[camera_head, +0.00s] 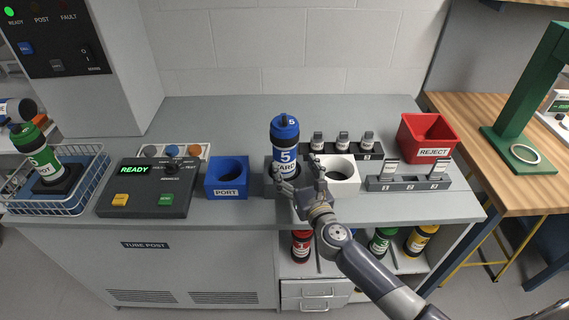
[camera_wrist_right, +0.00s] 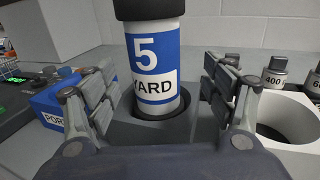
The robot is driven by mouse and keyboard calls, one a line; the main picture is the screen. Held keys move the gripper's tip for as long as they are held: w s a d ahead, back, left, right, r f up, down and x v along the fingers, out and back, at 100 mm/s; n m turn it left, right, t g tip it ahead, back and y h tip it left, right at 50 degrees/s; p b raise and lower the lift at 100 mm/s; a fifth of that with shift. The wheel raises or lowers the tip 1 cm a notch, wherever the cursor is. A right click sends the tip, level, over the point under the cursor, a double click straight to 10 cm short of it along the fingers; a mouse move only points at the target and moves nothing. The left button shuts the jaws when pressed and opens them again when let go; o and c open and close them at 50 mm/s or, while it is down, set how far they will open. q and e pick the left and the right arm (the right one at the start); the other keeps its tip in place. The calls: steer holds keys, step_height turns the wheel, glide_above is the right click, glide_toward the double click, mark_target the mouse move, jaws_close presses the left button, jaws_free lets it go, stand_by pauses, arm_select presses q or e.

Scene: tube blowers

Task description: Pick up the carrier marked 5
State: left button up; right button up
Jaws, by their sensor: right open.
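The carrier marked 5 (camera_head: 284,150) is a blue and white cylinder with dark bands and a blue cap. It stands upright in a grey holder (camera_head: 269,178) on the bench. In the right wrist view the carrier (camera_wrist_right: 156,62) shows "5" and "YARD" on its label, with its top cut off. My right gripper (camera_head: 298,188) is open, low in front of the carrier. In the wrist view its fingers stand to the left and right of the carrier, with gaps on both sides. My left gripper is out of view.
Grey racks with small weights (camera_head: 408,182) and a red REJECT bin (camera_head: 428,137) are farther right. Several carriers sit on the shelf below.

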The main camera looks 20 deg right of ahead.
mark_target(288, 161)
steer(key=shift+w+a+f, duration=0.1)
steer(key=shift+w+a, duration=0.05)
steer(key=shift+w, duration=1)
steer(key=shift+w+a+f, duration=0.1)
steer(key=shift+w+a, duration=0.1)
steer(key=shift+w, duration=0.95)
steer(key=shift+w+a+f, duration=0.1)
steer(key=shift+w+a, duration=0.05)
steer(key=shift+w, duration=1)
steer(key=shift+s, duration=0.1)
steer(key=shift+r, duration=0.1)
steer(key=c, duration=1.3)
steer(key=shift+c, duration=0.2)
